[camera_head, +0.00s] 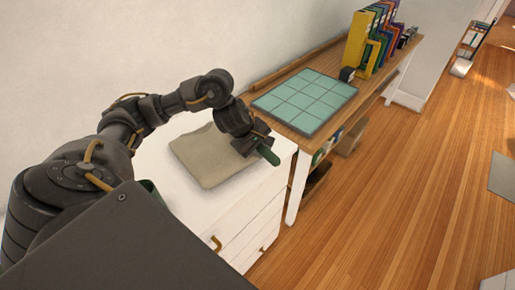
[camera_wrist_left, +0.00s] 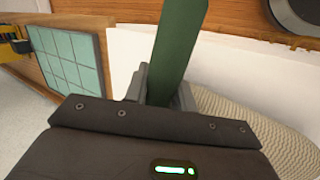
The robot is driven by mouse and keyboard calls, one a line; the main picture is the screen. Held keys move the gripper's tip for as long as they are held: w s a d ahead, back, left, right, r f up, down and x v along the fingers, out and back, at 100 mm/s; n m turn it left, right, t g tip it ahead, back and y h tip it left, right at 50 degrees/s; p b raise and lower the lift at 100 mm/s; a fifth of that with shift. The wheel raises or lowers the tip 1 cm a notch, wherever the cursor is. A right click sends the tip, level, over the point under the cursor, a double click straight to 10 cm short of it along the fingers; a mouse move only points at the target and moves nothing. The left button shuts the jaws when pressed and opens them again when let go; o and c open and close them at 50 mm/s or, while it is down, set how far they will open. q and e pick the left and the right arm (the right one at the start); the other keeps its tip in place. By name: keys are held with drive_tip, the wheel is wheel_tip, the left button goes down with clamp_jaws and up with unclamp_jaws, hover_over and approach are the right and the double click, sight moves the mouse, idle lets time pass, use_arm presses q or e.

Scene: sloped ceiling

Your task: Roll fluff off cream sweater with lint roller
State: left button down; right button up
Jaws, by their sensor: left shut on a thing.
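The cream sweater (camera_head: 208,158) lies folded on top of a white dresser. Its ribbed knit also shows at the right of the left wrist view (camera_wrist_left: 262,125). My left gripper (camera_head: 264,147) is at the sweater's right edge, over the dresser's right side. It is shut on a green handle (camera_wrist_left: 178,45), which looks like the lint roller's; its green end (camera_head: 270,157) also shows in the head view. The roller head is hidden, and I cannot tell whether it touches the sweater. No fluff can be made out. My right gripper is not in view.
The white dresser (camera_head: 229,203) has drawers with brass-coloured handles. A wooden desk (camera_head: 307,128) beside it holds a teal tiled board (camera_head: 305,98) and a row of coloured binders (camera_head: 372,38). The wooden floor (camera_head: 400,190) at the right is mostly open.

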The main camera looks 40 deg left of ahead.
use_arm(q)
drive_tip(key=shift+w+d, duration=0.2)
drive_tip(key=shift+w, duration=0.6)
drive_tip(key=shift+s+a+f+b, duration=0.1)
drive_tip(key=shift+s+a+b, duration=0.15)
drive_tip(key=shift+s, duration=0.6)
drive_tip(key=shift+s+a+f+b, duration=0.1)
drive_tip(key=shift+s+b, duration=0.2)
drive_tip(key=shift+s, duration=0.5)
drive_tip(key=shift+s+a, duration=0.1)
drive_tip(key=shift+s, duration=0.25)
drive_tip(key=shift+s+a+r+b, duration=0.1)
drive_tip(key=shift+s+a+b, duration=0.05)
drive_tip(key=shift+s, duration=0.45)
drive_tip(key=shift+s+a+r+b, duration=0.1)
drive_tip(key=shift+s+a+b, duration=0.05)
drive_tip(key=shift+s, duration=0.5)
drive_tip(key=shift+s+a+b, duration=0.2)
drive_tip(key=shift+s, duration=0.5)
drive_tip(key=shift+s+a+b, duration=0.15)
drive_tip(key=shift+s+b, duration=0.05)
drive_tip(key=shift+s, duration=0.5)
